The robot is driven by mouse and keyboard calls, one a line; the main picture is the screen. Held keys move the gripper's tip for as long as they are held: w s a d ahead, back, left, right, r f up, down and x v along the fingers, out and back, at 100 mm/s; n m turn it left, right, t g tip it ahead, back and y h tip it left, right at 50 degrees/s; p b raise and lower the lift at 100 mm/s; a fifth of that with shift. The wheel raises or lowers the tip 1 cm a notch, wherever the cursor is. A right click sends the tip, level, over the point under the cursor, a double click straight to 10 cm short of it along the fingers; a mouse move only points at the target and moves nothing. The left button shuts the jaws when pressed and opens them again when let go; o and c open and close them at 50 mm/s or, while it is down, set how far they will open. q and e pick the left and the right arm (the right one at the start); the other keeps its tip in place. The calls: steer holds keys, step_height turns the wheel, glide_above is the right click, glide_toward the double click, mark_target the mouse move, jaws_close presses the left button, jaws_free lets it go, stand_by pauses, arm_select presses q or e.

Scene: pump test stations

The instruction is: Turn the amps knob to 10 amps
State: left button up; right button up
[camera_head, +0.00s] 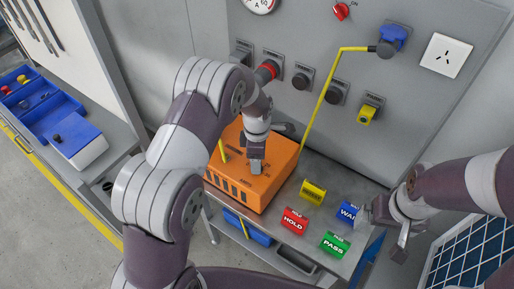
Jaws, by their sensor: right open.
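The orange box (226,186) sits on the grey bench, with dark slots along its front and small lettering on top that I cannot read surely. My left gripper (257,165) points down at the top of this box. Its fingertips are at or just above the surface, and whether they are open or shut does not show. I cannot make out an amps knob; the gripper may hide it. My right gripper (386,230) is open and empty at the right end of the bench, beside the blue tag.
Yellow (312,192), red HOLD (294,220), green PASS (334,245) and blue (348,212) tags stand on the bench. The grey panel (420,130) behind carries a dial (260,4), a red knob (340,11), sockets and a yellow cable (322,105). Blue bins (45,108) are at left.

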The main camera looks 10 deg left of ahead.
arm_select(q)
step_height(320, 180, up, 10)
steer(key=b, duration=0.2)
steer(key=shift+r, duration=0.15)
steer(key=s+a+m, duration=0.2)
steer(key=s+m, duration=0.7)
steer(key=m, duration=0.1)
steer(key=s+a+m+t, duration=0.1)
steer(key=s+a+m, duration=0.1)
steer(key=s+m, duration=0.8)
steer(key=shift+s, duration=0.2)
steer(key=shift+s, duration=0.15)
